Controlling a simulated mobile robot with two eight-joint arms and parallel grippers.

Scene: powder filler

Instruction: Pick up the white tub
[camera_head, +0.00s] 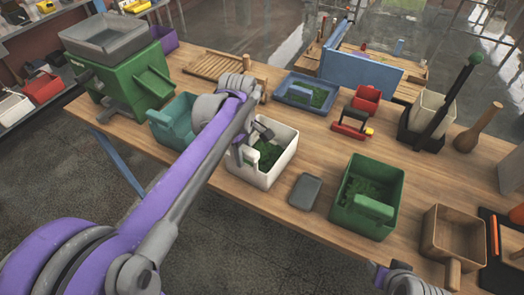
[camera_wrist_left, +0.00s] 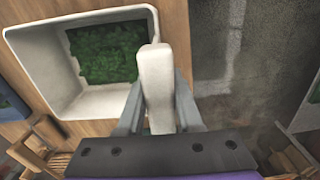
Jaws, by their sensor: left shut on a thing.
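The white tub (camera_head: 275,165) sits upright near the front edge of the wooden table, in the middle of the head view, with green leafy bits inside. In the left wrist view the tub (camera_wrist_left: 38,60) fills the upper left, and its thick white handle (camera_wrist_left: 157,75) stands between my fingers. My left gripper (camera_head: 244,148) is shut on this handle at the tub's left side; it also shows in the wrist view (camera_wrist_left: 157,110). The arm hides part of the tub. I cannot see any gap under it. Part of my right arm shows at the bottom right; its fingers cannot be made out.
A teal tub (camera_head: 172,122) stands close left of the white one, a green tub (camera_head: 348,212) to the right. A grey block (camera_head: 305,191) lies between. A green machine (camera_head: 128,85) with a hopper stands left. A blue tray (camera_head: 305,95) lies behind.

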